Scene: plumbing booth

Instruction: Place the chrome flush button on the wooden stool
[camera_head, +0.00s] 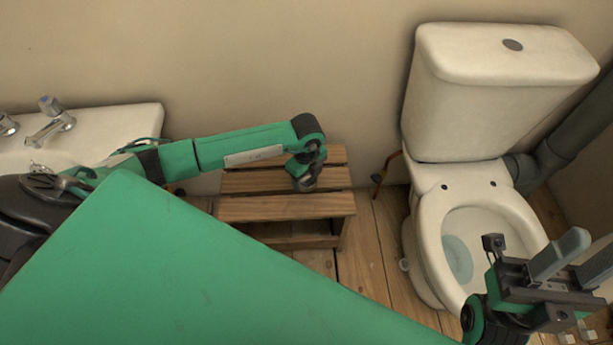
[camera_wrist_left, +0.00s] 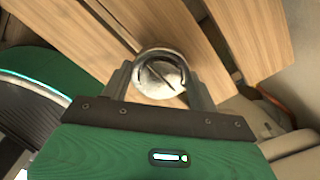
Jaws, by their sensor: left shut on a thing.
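The chrome flush button (camera_wrist_left: 160,78) is a round, shiny disc with a slot line across its face. My left gripper (camera_wrist_left: 160,85) is shut on it, one finger on each side. In the head view my left gripper (camera_head: 306,180) is over the slatted wooden stool (camera_head: 275,207), towards its right side. The stool's slats (camera_wrist_left: 150,22) fill the background of the wrist view. The gap between button and slats is hard to judge. My right gripper (camera_head: 578,262) is at the lower right, in front of the toilet, its fingers apart and empty.
The toilet (camera_head: 440,215) stands right of the stool, with a dark oval opening (camera_head: 512,45) in its cistern lid. A washbasin (camera_head: 110,125) with taps is at the left. The wall is close behind the stool. Bare floorboards (camera_head: 370,260) lie between stool and toilet.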

